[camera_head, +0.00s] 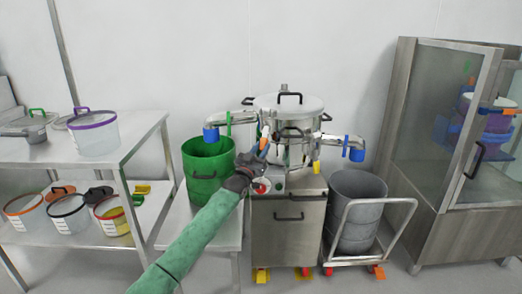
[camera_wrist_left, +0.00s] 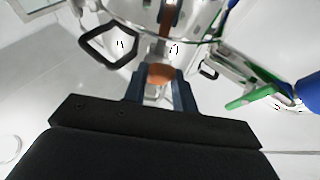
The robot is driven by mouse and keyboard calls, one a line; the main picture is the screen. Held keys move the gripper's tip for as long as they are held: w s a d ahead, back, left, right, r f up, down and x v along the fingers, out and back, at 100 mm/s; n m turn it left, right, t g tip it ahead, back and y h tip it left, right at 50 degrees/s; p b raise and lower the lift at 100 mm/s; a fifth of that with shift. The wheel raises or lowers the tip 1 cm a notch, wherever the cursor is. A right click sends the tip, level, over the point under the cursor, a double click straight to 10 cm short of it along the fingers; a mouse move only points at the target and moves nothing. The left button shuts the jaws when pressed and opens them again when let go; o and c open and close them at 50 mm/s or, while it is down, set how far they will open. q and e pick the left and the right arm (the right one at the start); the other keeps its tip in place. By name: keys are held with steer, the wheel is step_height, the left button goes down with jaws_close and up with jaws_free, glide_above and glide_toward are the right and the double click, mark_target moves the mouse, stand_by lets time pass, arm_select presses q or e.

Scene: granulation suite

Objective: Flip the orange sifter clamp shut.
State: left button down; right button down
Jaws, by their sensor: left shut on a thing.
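The sifter (camera_head: 300,105) is a steel drum with a black-handled lid on a steel cabinet. The orange sifter clamp (camera_head: 263,143) is on its front left side, and my left gripper (camera_head: 261,148) is at it. In the left wrist view, the orange clamp end (camera_wrist_left: 160,74) sits between the two dark fingers of my left gripper (camera_wrist_left: 160,85), which is shut on it. An orange-brown strip (camera_wrist_left: 170,15) shows further up, by the drum's rim. The fingers hide part of the clamp. My right gripper is in neither view.
A green bucket (camera_head: 208,165) stands left of the sifter, below a blue-ended outlet pipe (camera_head: 211,134). A grey bin (camera_head: 355,205) on a cart stands right. A green lever (camera_wrist_left: 250,98) is right of my fingers. Shelves (camera_head: 130,140) with tubs stand left, a glass-door cabinet (camera_head: 400,150) right.

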arm_select(q)
steer(key=c, duration=1.1)
jaws_free()
